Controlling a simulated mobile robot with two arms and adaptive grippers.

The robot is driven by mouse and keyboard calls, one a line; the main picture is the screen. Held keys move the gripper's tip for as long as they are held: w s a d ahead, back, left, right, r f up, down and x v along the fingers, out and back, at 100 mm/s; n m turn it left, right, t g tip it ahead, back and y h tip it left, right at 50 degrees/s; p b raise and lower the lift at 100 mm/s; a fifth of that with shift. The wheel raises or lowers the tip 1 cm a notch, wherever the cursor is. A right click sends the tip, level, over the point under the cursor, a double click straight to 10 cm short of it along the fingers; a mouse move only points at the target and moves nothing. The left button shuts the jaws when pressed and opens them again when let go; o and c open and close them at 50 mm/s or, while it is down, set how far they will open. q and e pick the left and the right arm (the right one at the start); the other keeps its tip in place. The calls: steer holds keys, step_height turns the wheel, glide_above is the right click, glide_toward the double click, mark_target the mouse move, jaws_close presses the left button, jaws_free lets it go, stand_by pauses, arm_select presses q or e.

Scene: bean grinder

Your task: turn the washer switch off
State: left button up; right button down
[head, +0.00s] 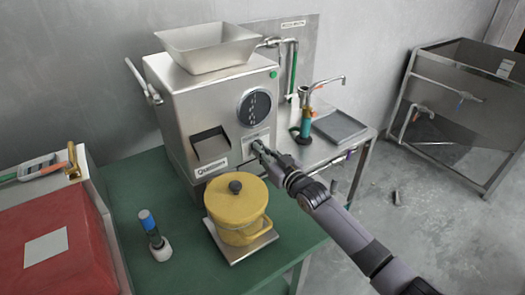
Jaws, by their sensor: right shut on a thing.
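A grey metal machine (175,110) with a hopper on top stands on the green table in the head view. Its front has a round dark dial panel (254,107), a small label plate and a square outlet. My right gripper (260,149) reaches in from the lower right and is at the lower right of this front, below the dial panel. It is shut on a small part there, which the fingers hide, so I cannot tell its shape or setting. No part clearly marked as a washer switch is visible. My left gripper is not in view.
A yellow lidded pot (235,212) stands on a metal plate before the machine. A blue-capped bottle (153,236) is left of it. Right of the machine, a metal counter holds a tap (322,84) and a dark tray (340,126). A red box (52,215) is at left.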

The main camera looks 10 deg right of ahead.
steer(key=shift+f, duration=0.1)
steer(key=c, duration=1.7)
jaws_free()
steer(key=v, duration=1.2)
